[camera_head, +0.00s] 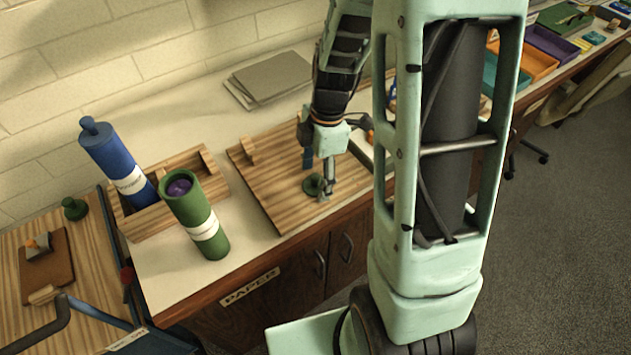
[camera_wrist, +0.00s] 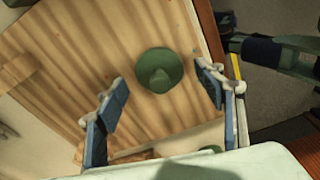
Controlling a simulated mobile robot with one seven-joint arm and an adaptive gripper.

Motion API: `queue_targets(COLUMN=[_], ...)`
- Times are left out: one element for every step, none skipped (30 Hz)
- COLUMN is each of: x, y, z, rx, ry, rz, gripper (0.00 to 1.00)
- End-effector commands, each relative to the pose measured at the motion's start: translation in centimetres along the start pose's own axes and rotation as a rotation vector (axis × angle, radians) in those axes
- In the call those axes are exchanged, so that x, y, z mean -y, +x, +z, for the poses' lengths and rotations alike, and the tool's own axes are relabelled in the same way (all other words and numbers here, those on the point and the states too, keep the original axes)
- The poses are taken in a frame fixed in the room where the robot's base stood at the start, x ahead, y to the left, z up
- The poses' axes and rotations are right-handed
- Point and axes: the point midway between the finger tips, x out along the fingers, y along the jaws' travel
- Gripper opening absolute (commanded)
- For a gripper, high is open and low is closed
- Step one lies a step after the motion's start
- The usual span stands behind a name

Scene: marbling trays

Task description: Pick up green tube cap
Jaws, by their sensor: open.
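A green tube cap (camera_head: 313,185), round with a raised knob, lies on the striped wooden board on the counter. In the wrist view the cap (camera_wrist: 160,70) lies knob up, beyond and between the fingertips, apart from both. My gripper (camera_head: 318,178) points down over the board near the cap. In the wrist view its two blue-padded fingers (camera_wrist: 163,80) are spread with nothing between them.
A second green knobbed cap (camera_head: 75,209) sits on the wooden surface at far left. Grey sheets (camera_head: 270,80) lie at the back. The wooden board (camera_head: 275,205) is mostly clear around the cap.

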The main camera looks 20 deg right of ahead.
Motion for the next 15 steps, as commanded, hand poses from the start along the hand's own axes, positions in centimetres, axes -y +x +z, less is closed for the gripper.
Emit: queue_targets(x=[0.04,0.03,0.02,0.01,0.01,0.00,0.00,0.00,0.00,0.00,0.00,-0.01,-0.01,-0.01,-0.01], y=[0.27,0.33,0.37,0.38,0.37,0.36,0.36,0.35,0.35,0.35,0.34,0.34,0.34,0.33,0.33], z=[-0.02,-0.02,-0.02,-0.02,-0.02,-0.02,-0.02,-0.02,-0.02,-0.02,-0.01,-0.02,-0.01,-0.01,-0.01], rx=[0.000,0.000,0.000,0.000,0.000,0.000,0.000,0.000,0.000,0.000,0.000,0.000,0.000,0.000,0.000], ry=[0.000,0.001,0.001,0.001,0.001,0.001,0.001,0.001,0.001,0.001,0.000,0.000,0.000,0.000,0.000], rz=[-0.001,-0.001,0.000,0.000,0.000,0.000,0.000,0.000,0.000,0.000,0.000,0.000,0.000,0.000,0.001], gripper=[0.63,0.63,0.63,0.63,0.63,0.63,0.63,0.63,0.60,0.56,0.53,0.49,0.46,0.42,0.38])
